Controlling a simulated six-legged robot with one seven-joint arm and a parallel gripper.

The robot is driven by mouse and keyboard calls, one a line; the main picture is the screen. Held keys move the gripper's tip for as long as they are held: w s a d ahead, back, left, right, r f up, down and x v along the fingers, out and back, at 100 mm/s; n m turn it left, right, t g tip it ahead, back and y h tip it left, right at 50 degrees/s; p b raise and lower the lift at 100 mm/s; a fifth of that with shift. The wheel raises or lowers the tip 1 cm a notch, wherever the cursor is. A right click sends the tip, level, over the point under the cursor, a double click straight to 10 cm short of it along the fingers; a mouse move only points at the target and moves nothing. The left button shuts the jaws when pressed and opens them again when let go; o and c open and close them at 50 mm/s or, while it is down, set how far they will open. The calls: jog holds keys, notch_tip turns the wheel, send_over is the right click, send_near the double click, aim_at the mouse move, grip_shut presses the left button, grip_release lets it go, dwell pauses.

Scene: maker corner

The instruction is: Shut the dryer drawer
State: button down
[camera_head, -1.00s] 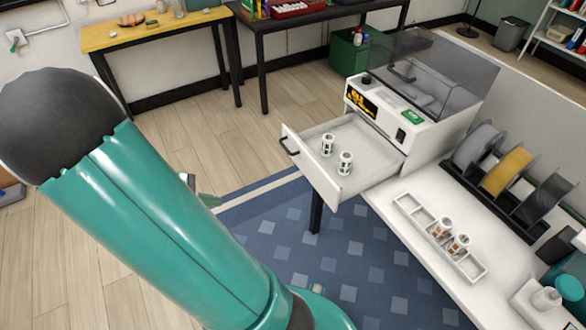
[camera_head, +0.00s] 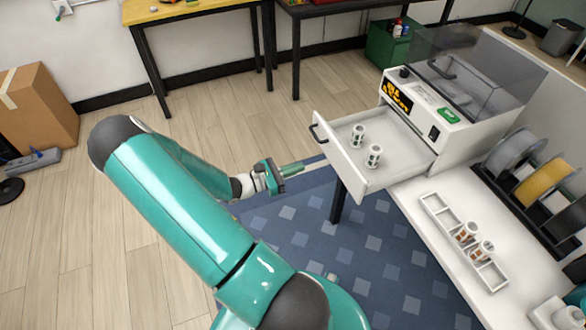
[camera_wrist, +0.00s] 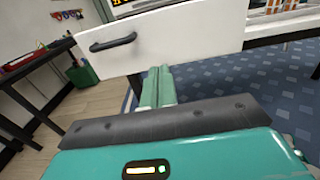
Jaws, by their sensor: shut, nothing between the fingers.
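The dryer (camera_head: 452,100) is a white box with a smoky clear lid, at the right in the head view. Its white drawer (camera_head: 345,160) is pulled out toward the left, with a dark handle (camera_head: 317,133) on its front. Two small labelled cylinders (camera_head: 374,155) stand upright in the drawer. My gripper (camera_head: 302,168) is shut and empty, to the left of the drawer front and apart from it in the head view. In the wrist view the closed fingers (camera_wrist: 158,86) point at the lower part of the drawer front (camera_wrist: 190,42), with the handle (camera_wrist: 112,42) up and left.
A white tray (camera_head: 437,205) with two more cylinders lies on the white table beside a rack of spools (camera_head: 545,185). A cardboard box (camera_head: 38,105) and a yellow-topped table (camera_head: 180,14) stand at the left and back. The wooden floor (camera_head: 215,125) between is clear.

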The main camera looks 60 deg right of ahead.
aim_at(334, 156)
jog(key=x, duration=1)
jog(key=shift+s+d, duration=0.1)
jog(key=shift+s, duration=0.05)
jog(key=x, duration=2.6)
jog(key=shift+s+d+r, duration=0.15)
jog(key=shift+s, duration=0.1)
jog(key=shift+s+d+r, duration=0.1)
jog(key=shift+w+a+f, duration=0.25)
jog(key=shift+w+a, duration=0.05)
jog(key=shift+w, duration=0.15)
jog(key=v, duration=1.3)
jog(key=shift+w+a, duration=0.2)
jog(key=shift+a, duration=0.15)
